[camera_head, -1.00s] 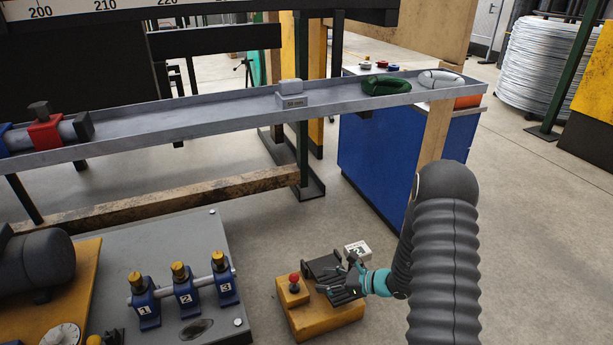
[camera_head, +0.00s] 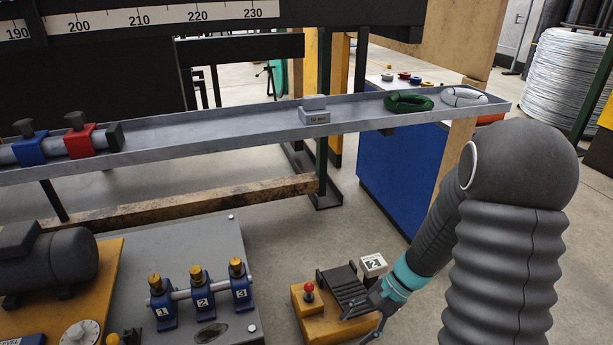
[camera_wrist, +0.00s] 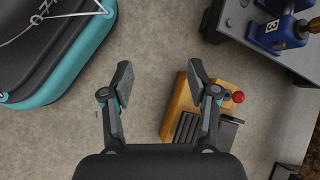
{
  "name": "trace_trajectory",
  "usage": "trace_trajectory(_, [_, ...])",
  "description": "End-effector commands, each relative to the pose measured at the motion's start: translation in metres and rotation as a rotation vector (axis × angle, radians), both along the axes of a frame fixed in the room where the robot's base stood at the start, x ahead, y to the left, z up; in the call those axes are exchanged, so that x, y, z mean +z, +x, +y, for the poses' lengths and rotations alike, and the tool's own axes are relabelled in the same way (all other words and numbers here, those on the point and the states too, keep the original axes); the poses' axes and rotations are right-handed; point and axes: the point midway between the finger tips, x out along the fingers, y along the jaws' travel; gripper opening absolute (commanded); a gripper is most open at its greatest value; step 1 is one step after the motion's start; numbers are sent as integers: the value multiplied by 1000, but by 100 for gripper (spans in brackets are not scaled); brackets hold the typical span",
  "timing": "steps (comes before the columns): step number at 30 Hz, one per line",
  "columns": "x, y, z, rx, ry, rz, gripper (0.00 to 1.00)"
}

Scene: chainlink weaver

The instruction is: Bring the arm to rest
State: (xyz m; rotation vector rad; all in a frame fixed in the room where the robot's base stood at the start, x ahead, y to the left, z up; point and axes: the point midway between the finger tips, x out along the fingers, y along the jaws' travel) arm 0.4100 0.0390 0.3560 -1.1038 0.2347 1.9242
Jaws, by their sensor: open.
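My gripper (camera_wrist: 160,88) is open and empty in the wrist view, its two fingers spread apart with bare concrete floor between them. In the head view my gripper (camera_head: 376,312) hangs low at the right, beside a yellow block (camera_head: 334,326) with a red knob (camera_head: 309,288) and a dark ribbed holder (camera_head: 343,289). In the wrist view the yellow block (camera_wrist: 178,104) lies beyond the right finger, which partly covers it. I cannot tell how far above it the finger is. My arm is bent at the elbow, and its ribbed sleeve fills the right of the head view.
A long grey tray (camera_head: 230,134) crosses the view, carrying a green coil (camera_head: 408,103), a white coil (camera_head: 463,97) and a grey block. A blue cabinet (camera_head: 392,182) stands behind. A grey plate with blue numbered blocks (camera_head: 202,292) is left of my gripper.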

Motion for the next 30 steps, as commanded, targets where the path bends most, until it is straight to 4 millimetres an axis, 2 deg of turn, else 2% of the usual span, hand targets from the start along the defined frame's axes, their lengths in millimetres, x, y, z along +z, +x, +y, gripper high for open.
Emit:
trace_trajectory(1, [19, -6, -4, 54, -35, -43, 60])
trace_trajectory(15, [139, -52, -40, 468, -359, -381, 60])
trace_trajectory(24, [214, -78, -54, 624, -556, -599, 60])
trace_trajectory(30, [264, -96, -53, 668, -656, -747, 60])
